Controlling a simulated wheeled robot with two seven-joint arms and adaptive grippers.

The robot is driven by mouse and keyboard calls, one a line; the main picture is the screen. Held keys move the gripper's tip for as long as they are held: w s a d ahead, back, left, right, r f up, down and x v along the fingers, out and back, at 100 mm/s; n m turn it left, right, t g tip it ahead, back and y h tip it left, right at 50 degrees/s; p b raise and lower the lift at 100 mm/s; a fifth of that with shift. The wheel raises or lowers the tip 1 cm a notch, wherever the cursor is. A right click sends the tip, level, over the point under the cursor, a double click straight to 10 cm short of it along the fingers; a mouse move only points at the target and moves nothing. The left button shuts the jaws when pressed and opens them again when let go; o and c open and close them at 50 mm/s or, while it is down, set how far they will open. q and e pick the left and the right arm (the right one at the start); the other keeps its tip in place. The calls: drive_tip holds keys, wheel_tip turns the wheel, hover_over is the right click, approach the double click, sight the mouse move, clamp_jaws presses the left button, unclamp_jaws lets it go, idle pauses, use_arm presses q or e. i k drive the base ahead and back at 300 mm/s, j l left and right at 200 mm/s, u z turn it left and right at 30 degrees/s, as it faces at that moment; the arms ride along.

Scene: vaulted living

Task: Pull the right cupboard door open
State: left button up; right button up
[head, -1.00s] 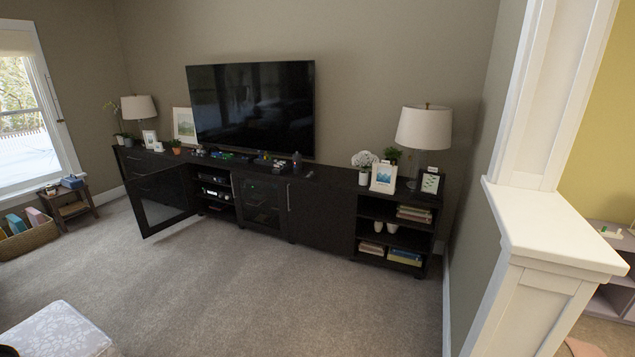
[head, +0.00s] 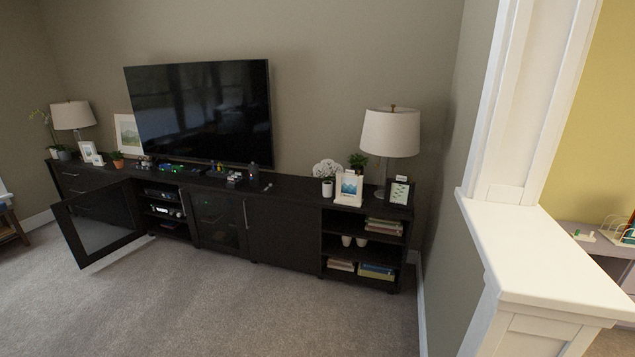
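A long dark cabinet (head: 300,187) stands along the back wall under the television. Its solid dark door (head: 284,235), right of the middle, is shut, with an upright metal handle (head: 246,213) near its left edge. To its left is a shut glass-fronted door (head: 218,224) with its own handle (head: 182,203). Further left, another glass-fronted door (head: 100,222) stands swung open into the room. I cannot tell from the frames which door is the task's right one. Neither of my grippers is in view.
Open shelves (head: 362,250) with books and white cups are at the cabinet's right end. A lamp, frames and plants stand on top. A white half-wall ledge (head: 540,255) is close on the right. The carpet (head: 230,310) before the cabinet is clear.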

sight(280, 234)
drive_tip(key=i+l+u, duration=0.1)
drive_tip(key=i+u, duration=0.3)
drive_tip(key=i, duration=0.4)
drive_tip(key=i+u, duration=0.3)
drive_tip(key=i, duration=0.6)
drive_tip(key=i+j+z, duration=0.5)
drive_tip(key=i, duration=0.35)
drive_tip(key=i+j+z, duration=0.45)
drive_tip(key=i+j, duration=0.2)
drive_tip(key=i, duration=0.1)
